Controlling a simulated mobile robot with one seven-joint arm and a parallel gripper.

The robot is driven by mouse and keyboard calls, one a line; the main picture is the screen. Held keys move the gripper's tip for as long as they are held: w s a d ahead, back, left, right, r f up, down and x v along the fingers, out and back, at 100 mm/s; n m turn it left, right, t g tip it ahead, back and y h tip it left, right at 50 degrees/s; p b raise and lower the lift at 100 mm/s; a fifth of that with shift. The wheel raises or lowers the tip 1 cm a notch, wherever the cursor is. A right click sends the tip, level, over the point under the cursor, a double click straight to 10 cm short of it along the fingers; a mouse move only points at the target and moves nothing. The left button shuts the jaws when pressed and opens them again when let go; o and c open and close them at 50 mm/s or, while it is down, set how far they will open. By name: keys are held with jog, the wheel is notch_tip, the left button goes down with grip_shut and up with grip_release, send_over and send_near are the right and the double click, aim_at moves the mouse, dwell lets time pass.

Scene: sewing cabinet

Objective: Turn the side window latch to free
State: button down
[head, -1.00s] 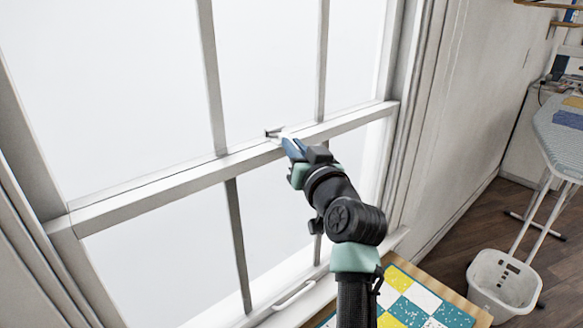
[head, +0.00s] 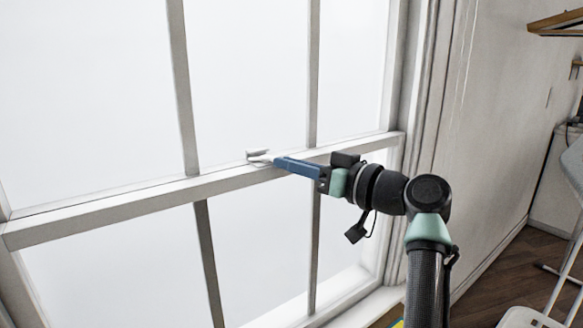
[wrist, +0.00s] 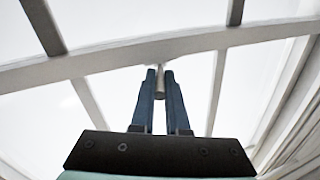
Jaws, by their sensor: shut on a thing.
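The window latch (head: 257,153) is a small pale metal piece on the middle rail of the white window. My gripper (head: 268,161) reaches it from the right, with its blue fingers pointing left along the rail. In the wrist view the two blue fingers (wrist: 161,80) are closed around the latch's short grey handle (wrist: 160,88). The fingertips hide part of the latch, so I cannot tell its exact turn position.
The window's middle rail (head: 110,212) crosses the view, with upright bars above and below it. A plain wall (head: 490,120) stands to the right, with a wooden shelf (head: 555,24) and part of an ironing board (head: 575,165) at the right edge.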

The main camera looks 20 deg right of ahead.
jog(key=shift+w+d+n+g+y, duration=0.15)
jog(key=shift+d+n+g+y, duration=0.3)
jog(key=shift+y, duration=0.45)
jog(key=shift+a+n, duration=0.1)
jog(key=shift+n, duration=0.15)
jog(key=c, duration=0.9)
grip_release()
jog(key=p+v, duration=0.1)
jog(key=v, duration=1.2)
jog(key=shift+w, duration=0.1)
